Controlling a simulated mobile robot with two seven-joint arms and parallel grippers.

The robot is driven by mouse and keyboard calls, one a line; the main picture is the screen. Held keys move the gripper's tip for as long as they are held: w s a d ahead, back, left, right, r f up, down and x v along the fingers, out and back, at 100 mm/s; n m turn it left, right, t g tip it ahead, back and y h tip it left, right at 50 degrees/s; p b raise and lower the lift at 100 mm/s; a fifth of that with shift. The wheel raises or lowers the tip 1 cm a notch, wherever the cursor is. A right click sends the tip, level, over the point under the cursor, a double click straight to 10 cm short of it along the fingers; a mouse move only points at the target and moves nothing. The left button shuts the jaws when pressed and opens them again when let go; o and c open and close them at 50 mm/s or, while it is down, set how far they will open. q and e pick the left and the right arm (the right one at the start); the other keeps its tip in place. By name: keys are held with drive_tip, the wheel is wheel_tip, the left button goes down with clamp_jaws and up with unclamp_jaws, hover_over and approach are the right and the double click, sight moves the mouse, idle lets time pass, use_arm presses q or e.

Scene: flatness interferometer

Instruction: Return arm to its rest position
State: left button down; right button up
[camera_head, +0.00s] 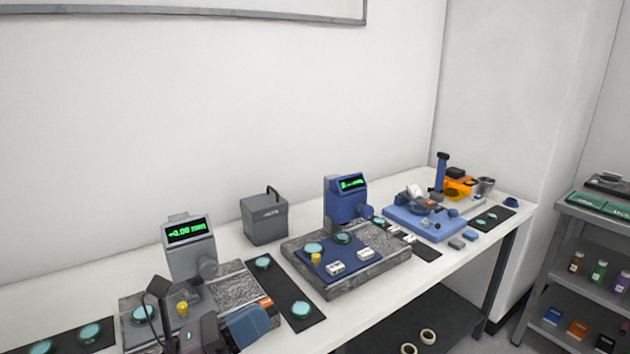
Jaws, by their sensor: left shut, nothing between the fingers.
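My left gripper (172,338), dark and grey, shows at the bottom left, partly cut off by the lower edge. It is shut and holds nothing. It appears in front of the nearest grey gauge (190,252), which stands on a speckled stone plate (222,287) and reads about 0.00 mm on a green display. A blue gauge (346,200) stands on a second stone plate (380,268) farther right. My right gripper is not in view.
Dark mats with teal discs (264,263) lie between the stations on the white bench (40,292). A grey box (264,219) stands at the back. A blue-based station (412,225) is farther right. A shelf cart (590,235) stands beyond the bench's right end.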

use_arm(q)
drive_tip(key=w+a+n+t+y, duration=0.2)
drive_tip(key=a+n+t+y, duration=0.95)
drive_tip(key=n, duration=1.05)
drive_tip(key=s+a+f+n+g+y, duration=0.3)
drive_tip(key=a+f+n+g+y, duration=0.2)
drive_tip(key=a+f+n+y, duration=0.4)
drive_tip(key=s+d+f+n+g+h, duration=0.1)
drive_tip(key=s+f+n+g+h, duration=0.1)
drive_tip(key=s+f+n+g, duration=1.4)
drive_tip(key=w+f+m+t, duration=0.5)
drive_tip(key=f+t, duration=0.4)
drive_tip(key=t, duration=0.1)
drive_tip(key=shift+d+f+t, duration=0.15)
drive_tip(key=shift+f+t, duration=0.1)
drive_tip(key=shift+t, duration=0.1)
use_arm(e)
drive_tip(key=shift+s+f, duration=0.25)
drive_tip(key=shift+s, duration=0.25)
use_arm(q)
drive_tip(key=shift+h, duration=0.25)
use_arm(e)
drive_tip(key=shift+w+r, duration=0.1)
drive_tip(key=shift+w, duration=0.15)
